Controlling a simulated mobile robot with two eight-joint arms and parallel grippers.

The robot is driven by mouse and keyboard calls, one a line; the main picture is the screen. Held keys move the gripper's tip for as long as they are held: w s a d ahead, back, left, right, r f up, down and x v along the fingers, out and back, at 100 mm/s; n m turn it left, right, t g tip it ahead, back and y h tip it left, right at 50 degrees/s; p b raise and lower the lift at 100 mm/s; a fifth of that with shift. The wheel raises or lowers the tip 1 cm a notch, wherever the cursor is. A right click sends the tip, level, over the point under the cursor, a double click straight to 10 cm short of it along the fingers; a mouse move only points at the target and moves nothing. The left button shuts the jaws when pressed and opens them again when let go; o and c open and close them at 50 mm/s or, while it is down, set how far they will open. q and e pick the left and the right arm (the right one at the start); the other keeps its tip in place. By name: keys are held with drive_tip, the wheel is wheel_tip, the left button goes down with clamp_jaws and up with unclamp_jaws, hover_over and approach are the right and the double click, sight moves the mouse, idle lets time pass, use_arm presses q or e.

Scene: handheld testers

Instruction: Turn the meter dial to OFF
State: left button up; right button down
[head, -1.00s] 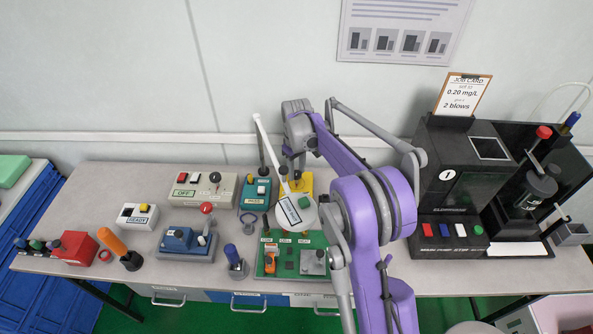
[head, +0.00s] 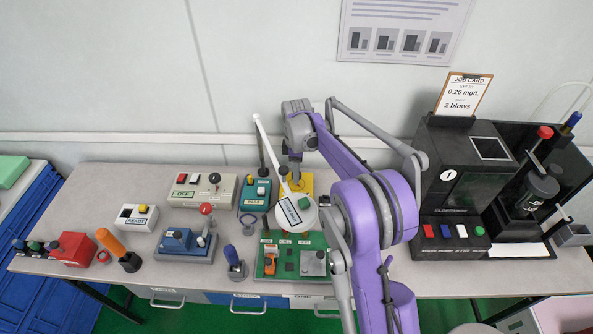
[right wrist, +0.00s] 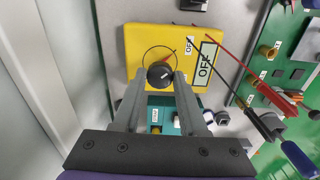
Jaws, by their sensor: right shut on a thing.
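The yellow meter (head: 307,182) stands at the back of the table, partly hidden behind my right arm and a white round lamp-like head. In the right wrist view the meter's yellow face (right wrist: 140,42) carries a large OFF label (right wrist: 206,62) and a smaller OFF label (right wrist: 190,45). Its black dial (right wrist: 160,73) sits between the fingertips of my right gripper (right wrist: 161,77), which is shut on it. A thin red mark shows beside the dial; its exact pointing is too small to tell. In the head view my right gripper (head: 295,172) reaches down onto the meter. My left gripper is not in view.
Several testers crowd the table: a teal box (head: 255,193), a green board (head: 285,265), a blue-grey unit (head: 185,245). The white lamp head (head: 297,212) stands close to my arm. Red and black probe leads (right wrist: 235,62) cross beside the meter. A black machine (head: 455,185) stands right.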

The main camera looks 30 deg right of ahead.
drive_tip(key=shift+n, duration=0.3)
drive_tip(key=shift+c, duration=2.2)
unclamp_jaws()
wheel_tip(320, 180, up, 11)
drive_tip(key=shift+p, duration=0.3)
drive_tip(key=shift+s+f, duration=0.1)
drive_tip(key=shift+f, duration=0.05)
